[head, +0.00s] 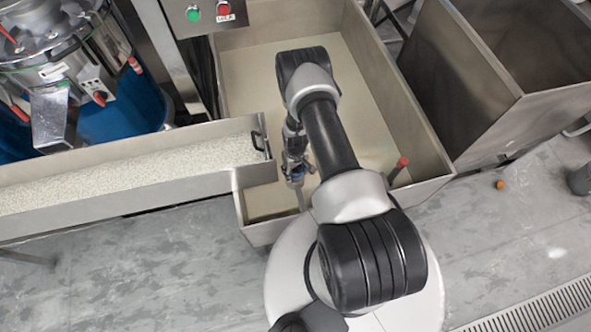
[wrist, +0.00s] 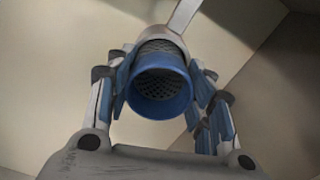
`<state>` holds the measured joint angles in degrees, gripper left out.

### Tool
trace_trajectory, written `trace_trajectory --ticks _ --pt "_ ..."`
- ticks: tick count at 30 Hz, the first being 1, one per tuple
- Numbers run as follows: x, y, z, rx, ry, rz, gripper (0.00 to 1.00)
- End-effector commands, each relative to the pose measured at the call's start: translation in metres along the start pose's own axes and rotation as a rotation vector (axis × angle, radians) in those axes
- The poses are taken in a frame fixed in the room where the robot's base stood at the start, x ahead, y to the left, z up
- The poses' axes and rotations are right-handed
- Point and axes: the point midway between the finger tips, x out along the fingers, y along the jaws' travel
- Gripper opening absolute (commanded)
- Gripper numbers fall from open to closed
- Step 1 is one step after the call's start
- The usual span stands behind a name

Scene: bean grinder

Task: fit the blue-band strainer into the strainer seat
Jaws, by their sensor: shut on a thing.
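The blue-band strainer (wrist: 160,109) is in the middle of the wrist view, its open blue end facing the camera and dark mesh inside. My gripper (wrist: 163,84) is shut on it, with blue-padded fingers on both sides. Beyond the band, a pale metal collar (wrist: 163,33) surrounds the mesh, and a flat grey bar runs up from it. I cannot tell whether this collar is the strainer seat or how deep the strainer sits. In the head view my gripper (head: 295,172) is low inside the near end of the beige-lined bin; the strainer is mostly hidden there.
The metal bin (head: 412,124) has walls around my arm; a red-handled part (head: 398,168) stands at its right side. A trough of pale grains (head: 130,180) meets its left side. A deep steel container (head: 480,90) stands right. A small orange thing (head: 500,184) lies on the floor.

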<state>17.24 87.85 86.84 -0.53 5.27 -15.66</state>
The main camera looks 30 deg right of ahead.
Motion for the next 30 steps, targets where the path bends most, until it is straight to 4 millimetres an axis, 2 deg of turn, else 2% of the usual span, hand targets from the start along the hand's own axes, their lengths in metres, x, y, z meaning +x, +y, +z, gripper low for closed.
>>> trace_trajectory --ticks 23,24,30 --pt "0.02 0.0 0.0 0.0 -0.001 0.0 0.21" --pt "0.02 0.0 0.0 0.0 0.0 0.0 0.49" --pt "0.02 0.0 0.0 0.0 0.0 0.0 0.62"
